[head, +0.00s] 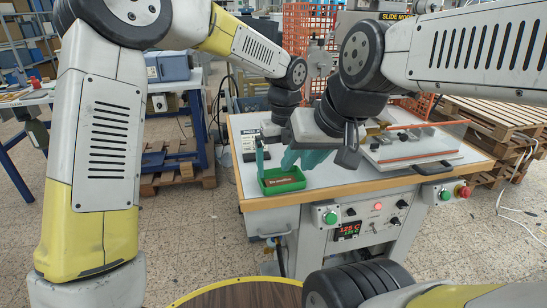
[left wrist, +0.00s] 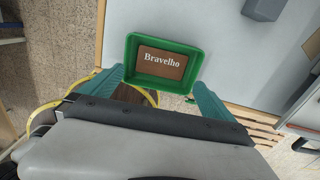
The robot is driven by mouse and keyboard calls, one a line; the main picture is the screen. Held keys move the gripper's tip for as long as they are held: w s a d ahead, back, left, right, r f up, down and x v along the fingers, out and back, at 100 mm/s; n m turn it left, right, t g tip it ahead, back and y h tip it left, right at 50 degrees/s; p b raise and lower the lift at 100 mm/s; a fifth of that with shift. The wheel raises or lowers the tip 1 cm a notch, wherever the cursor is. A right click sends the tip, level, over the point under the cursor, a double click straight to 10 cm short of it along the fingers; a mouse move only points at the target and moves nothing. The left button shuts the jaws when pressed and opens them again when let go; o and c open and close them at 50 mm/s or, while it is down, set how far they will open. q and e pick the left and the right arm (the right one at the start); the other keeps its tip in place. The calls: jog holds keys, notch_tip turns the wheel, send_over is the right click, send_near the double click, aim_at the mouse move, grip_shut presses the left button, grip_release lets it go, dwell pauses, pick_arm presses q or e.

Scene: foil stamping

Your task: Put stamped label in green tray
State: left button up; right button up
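The green tray (head: 300,184) stands on the near left part of the bench top and shows whole in the left wrist view (left wrist: 133,42). The brown label (left wrist: 162,64), with white "Bravelho" lettering, lies inside the tray; it also shows in the head view (head: 281,180). My left gripper (left wrist: 160,78) is open, its teal fingers apart at the two sides of the tray's near end, with nothing between them. In the head view, my left gripper (head: 276,163) is over the tray's back edge. My right gripper (head: 346,152) is right of the tray; its fingertips are not clear.
The stamping machine's plate (head: 412,150) lies right of the tray. A box with dark print (head: 250,147) stands behind the tray at the left. Control buttons and a red display (head: 347,230) are on the bench front. Some bench top left of the tray is bare.

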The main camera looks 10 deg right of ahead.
pick_arm(q)
notch_tip(320, 180, up, 8)
dwell(0.5)
